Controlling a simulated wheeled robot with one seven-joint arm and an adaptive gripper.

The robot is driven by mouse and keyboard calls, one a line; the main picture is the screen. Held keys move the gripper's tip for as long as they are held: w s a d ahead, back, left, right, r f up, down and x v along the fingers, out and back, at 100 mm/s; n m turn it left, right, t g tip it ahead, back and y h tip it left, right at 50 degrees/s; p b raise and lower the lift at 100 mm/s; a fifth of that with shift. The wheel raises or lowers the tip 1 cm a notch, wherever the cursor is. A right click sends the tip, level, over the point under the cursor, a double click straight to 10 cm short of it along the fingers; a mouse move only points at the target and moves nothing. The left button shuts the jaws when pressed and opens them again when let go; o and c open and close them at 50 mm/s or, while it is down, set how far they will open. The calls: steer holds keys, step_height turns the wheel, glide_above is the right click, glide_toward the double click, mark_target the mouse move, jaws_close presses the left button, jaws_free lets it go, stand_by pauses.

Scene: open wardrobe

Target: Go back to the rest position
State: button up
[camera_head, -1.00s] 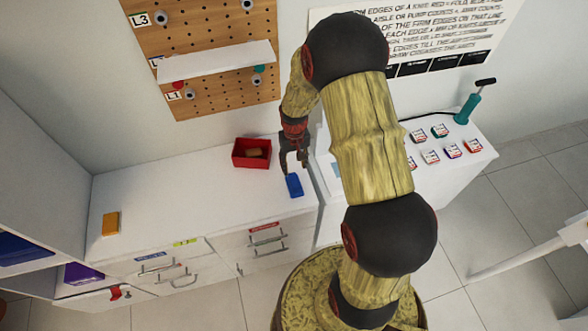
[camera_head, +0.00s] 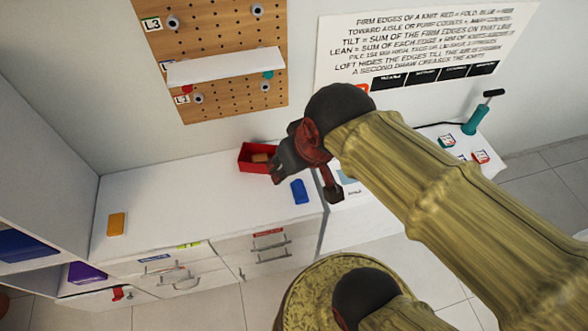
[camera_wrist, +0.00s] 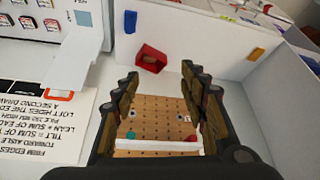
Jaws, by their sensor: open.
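My gripper (camera_wrist: 160,82) is open in the wrist view, with its dark and tan fingers spread and nothing held between them. In the head view my bent arm covers the right side, and the gripper is hard to make out beside the dark and red wrist parts. A blue block (camera_head: 299,191) lies on the white counter (camera_head: 165,205), apart from the gripper; it also shows in the wrist view (camera_wrist: 130,22).
A red box (camera_head: 246,159) holding a brown piece stands at the counter's back. A yellow block (camera_head: 116,224) lies at left. The pegboard (camera_head: 220,25) with a white shelf (camera_head: 225,66) and a poster (camera_head: 430,45) are on the wall. A teal pump (camera_head: 473,118) stands at right.

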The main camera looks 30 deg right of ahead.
steer(key=shift+s+a+r, duration=0.15)
steer(key=shift+s, duration=0.35)
steer(key=shift+s+a+r, duration=0.1)
steer(key=shift+s, duration=0.4)
step_height(320, 180, down, 11)
steer(key=b, duration=1.1)
steer(key=shift+f, duration=0.2)
